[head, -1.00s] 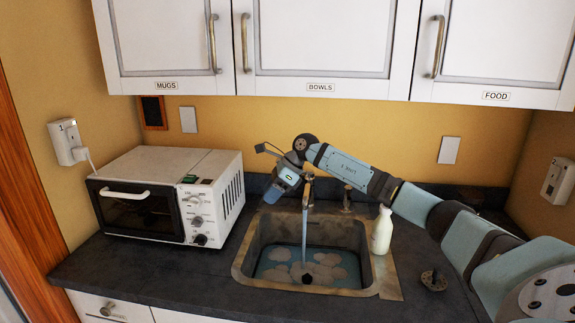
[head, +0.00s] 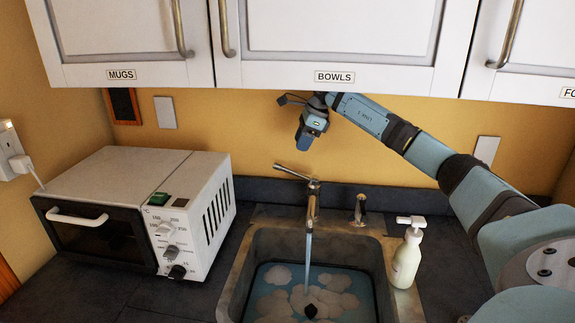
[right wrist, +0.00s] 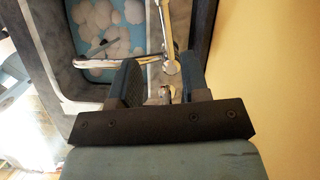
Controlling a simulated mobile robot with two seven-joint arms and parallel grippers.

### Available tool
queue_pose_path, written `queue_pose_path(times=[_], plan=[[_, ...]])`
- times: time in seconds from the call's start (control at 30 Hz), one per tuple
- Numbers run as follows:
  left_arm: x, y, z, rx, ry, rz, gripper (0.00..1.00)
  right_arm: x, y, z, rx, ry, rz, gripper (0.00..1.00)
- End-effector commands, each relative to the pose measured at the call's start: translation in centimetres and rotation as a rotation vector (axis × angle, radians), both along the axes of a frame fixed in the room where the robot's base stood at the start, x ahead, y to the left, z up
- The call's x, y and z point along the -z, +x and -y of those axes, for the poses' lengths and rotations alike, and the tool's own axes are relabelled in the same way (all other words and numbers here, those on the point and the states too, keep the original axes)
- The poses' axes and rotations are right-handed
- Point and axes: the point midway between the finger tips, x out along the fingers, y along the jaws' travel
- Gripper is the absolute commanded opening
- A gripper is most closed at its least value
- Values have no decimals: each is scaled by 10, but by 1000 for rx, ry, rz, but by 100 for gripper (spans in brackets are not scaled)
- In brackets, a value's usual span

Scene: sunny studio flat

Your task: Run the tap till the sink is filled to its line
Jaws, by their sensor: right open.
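The sink (head: 262,246) is set in the dark counter, with blue water (head: 262,290) and pale foam patches in it. A dark edge runs around the water; I cannot tell whether it is the fill line. The metal tap (head: 312,205) stands at the sink's back rim, its lever (head: 291,171) pointing left. A stream (head: 308,255) runs from its spout into the water. My right gripper (head: 303,143) is open and empty above the tap, apart from the lever in the head view. In the right wrist view, the tap (right wrist: 168,40) shows beyond its open fingers (right wrist: 157,80). My left gripper is out of view.
A white pump bottle (head: 406,258) stands on the sink's right side. A small metal fitting (head: 360,208) stands right of the tap. A toaster oven (head: 140,212) fills the counter at left. Wall cabinets (head: 335,45) hang low above my right arm.

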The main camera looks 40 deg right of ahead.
Motion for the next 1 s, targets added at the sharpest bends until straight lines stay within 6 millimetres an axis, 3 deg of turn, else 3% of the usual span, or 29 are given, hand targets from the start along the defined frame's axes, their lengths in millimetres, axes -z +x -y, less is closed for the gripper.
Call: queue_pose_path(times=[0.27, 0.7, 1.0], plan=[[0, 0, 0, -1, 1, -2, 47, 7, 2, -1, 1, -4, -3, 42], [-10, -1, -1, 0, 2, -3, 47, 82, 23, -23, 2, -2, -4, 42], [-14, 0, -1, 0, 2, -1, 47, 109, 32, -31, 2, -3, -1, 42]])
